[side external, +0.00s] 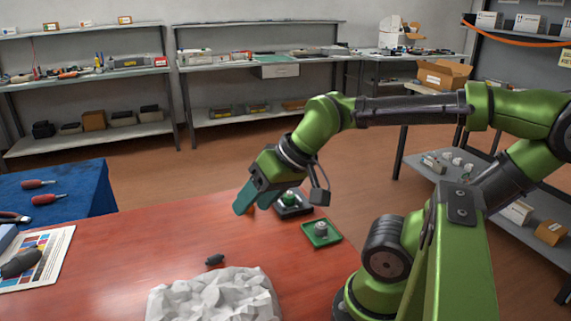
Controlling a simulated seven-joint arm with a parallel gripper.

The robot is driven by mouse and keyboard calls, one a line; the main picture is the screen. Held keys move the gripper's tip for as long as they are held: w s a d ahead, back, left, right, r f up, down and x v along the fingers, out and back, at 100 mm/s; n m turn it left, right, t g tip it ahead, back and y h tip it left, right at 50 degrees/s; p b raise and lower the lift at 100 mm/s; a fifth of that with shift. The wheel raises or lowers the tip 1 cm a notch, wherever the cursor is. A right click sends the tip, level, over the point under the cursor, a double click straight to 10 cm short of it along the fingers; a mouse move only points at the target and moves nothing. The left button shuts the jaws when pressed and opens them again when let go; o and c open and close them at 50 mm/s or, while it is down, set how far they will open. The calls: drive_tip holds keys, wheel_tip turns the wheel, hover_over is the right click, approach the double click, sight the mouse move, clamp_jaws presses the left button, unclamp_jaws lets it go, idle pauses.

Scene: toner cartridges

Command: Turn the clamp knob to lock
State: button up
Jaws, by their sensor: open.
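My gripper (250,200), with teal fingers, points down and left above the red table, at the near left of a dark fixture. It is open; the gap between its fingers is hard to see from this side. The dark fixture (293,210) carries a round green part (289,197), partly hidden by my gripper. A small orange piece (251,208) shows just beside the fingertips; I cannot tell whether they touch it. A green square tray (333,238) with a grey round knob-like part (320,228) lies to the right. I cannot tell which part is the clamp knob.
A heap of white crumpled material (215,298) lies at the table's front. A small dark object (214,260) lies behind it. A printed colour sheet (50,255) and a blue-covered table (75,190) with red-handled tools are at left. The red table's middle is clear.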

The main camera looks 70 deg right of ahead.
drive_tip(key=w+d+f+g+h, duration=0.1)
drive_tip(key=w+d, duration=0.3)
drive_tip(key=d, duration=0.3)
drive_tip(key=w+d+g, duration=0.2)
drive_tip(key=w+d, duration=0.2)
drive_tip(key=d, duration=0.3)
drive_tip(key=w+d+f+g+h, duration=0.1)
drive_tip(key=w+d, duration=0.3)
drive_tip(key=d, duration=0.3)
drive_tip(key=d+f+n+g, duration=0.25)
drive_tip(key=d+n, duration=0.85)
drive_tip(key=d, duration=0.7)
drive_tip(key=f, duration=1.1)
drive_tip(key=w+f, duration=0.1)
drive_tip(key=f, duration=0.4)
drive_tip(key=shift+d+f, duration=0.15)
drive_tip(key=shift+d, duration=0.05)
drive_tip(key=shift+c, duration=0.4)
drive_tip(key=shift+s, duration=0.1)
drive_tip(key=c, duration=0.7)
